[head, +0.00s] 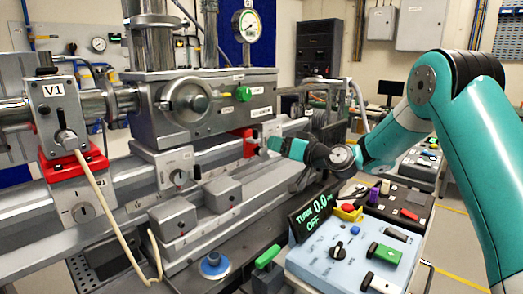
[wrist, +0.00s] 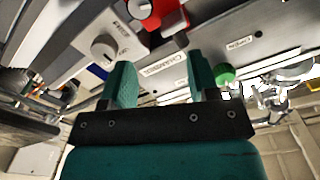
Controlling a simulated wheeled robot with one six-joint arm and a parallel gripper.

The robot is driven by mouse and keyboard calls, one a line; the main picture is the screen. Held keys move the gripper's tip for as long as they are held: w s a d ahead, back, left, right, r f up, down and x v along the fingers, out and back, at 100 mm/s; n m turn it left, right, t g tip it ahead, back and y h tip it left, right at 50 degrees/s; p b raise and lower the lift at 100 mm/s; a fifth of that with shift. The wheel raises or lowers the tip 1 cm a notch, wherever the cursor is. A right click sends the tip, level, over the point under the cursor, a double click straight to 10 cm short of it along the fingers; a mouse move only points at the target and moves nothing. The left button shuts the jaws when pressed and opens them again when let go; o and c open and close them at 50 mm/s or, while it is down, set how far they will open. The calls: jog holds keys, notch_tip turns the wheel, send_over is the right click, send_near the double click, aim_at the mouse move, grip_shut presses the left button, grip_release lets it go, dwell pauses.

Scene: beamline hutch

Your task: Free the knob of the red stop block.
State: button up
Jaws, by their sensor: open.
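The red stop block (head: 249,143) sits on the rail under the right end of the grey chamber housing (head: 210,103), partly hidden in the head view. In the wrist view the red block (wrist: 172,22) shows at the top, with a round silver knob (wrist: 140,8) on it. My gripper (head: 271,144) is just right of the block in the head view. In the wrist view my gripper (wrist: 161,78) has its two teal fingers apart with nothing between them; the red block and knob lie beyond the fingertips, with no contact visible.
Another red block (head: 72,165) sits under the V1 valve (head: 55,110), with a pale cable (head: 110,215) hanging from there. A green knob (head: 243,93) is on the housing above my gripper. A blue-topped cart (head: 345,255) with a TURBO display (head: 310,213) stands at front right.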

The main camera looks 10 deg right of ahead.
aim_at(261, 153)
jog(key=w+a+f, duration=0.1)
jog(key=w, duration=0.1)
jog(key=w+a+f+p, duration=0.1)
jog(key=w+f, duration=0.1)
jog(key=w+a+f+p, duration=0.1)
jog(key=w+a, duration=0.1)
jog(key=shift+a+f, duration=0.1)
jog(key=shift+f, duration=0.05)
